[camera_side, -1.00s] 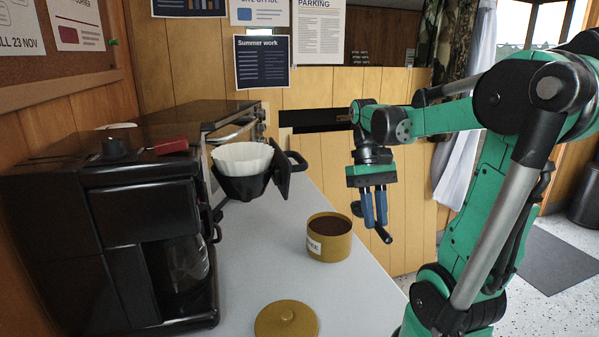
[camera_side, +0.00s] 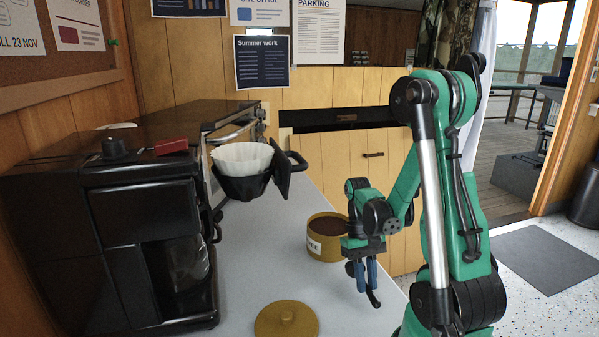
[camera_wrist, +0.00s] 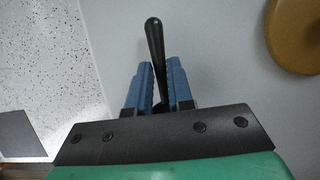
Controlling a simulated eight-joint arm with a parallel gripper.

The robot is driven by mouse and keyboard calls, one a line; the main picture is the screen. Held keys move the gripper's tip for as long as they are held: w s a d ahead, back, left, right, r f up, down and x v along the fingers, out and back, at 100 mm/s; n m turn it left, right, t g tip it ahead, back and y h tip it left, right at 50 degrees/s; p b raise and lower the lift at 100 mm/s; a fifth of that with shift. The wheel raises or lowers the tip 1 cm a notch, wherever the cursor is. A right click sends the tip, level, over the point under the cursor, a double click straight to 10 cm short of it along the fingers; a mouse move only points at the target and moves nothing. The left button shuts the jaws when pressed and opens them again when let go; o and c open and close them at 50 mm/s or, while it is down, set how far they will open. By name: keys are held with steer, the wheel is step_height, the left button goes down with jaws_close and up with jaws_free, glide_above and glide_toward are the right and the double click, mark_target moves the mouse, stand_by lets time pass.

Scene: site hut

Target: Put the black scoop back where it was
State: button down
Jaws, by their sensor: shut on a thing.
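My gripper (camera_side: 367,274) has blue fingers that are shut on the black scoop (camera_side: 374,298). In the side view the gripper points down in front of the coffee tin, near the counter's right edge. In the wrist view the scoop's black handle (camera_wrist: 155,50) sticks out between the fingers (camera_wrist: 160,85). The scoop's bowl is mostly hidden. I cannot tell whether the scoop touches the counter. The mustard tin (camera_side: 322,249) stands open behind the gripper with dark coffee in it.
The tin's mustard lid (camera_side: 287,320) lies on the grey counter (camera_side: 245,262) to the left of the gripper; it also shows in the wrist view (camera_wrist: 292,35). A black coffee maker (camera_side: 150,240) stands at left. A filter basket with white filter (camera_side: 242,160) stands out behind.

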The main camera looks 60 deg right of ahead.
steer(key=shift+f, duration=0.55)
steer(key=shift+f, duration=0.1)
steer(key=c, duration=0.8)
jaws_free()
steer(key=v, duration=1.2)
steer(key=shift+a, duration=0.1)
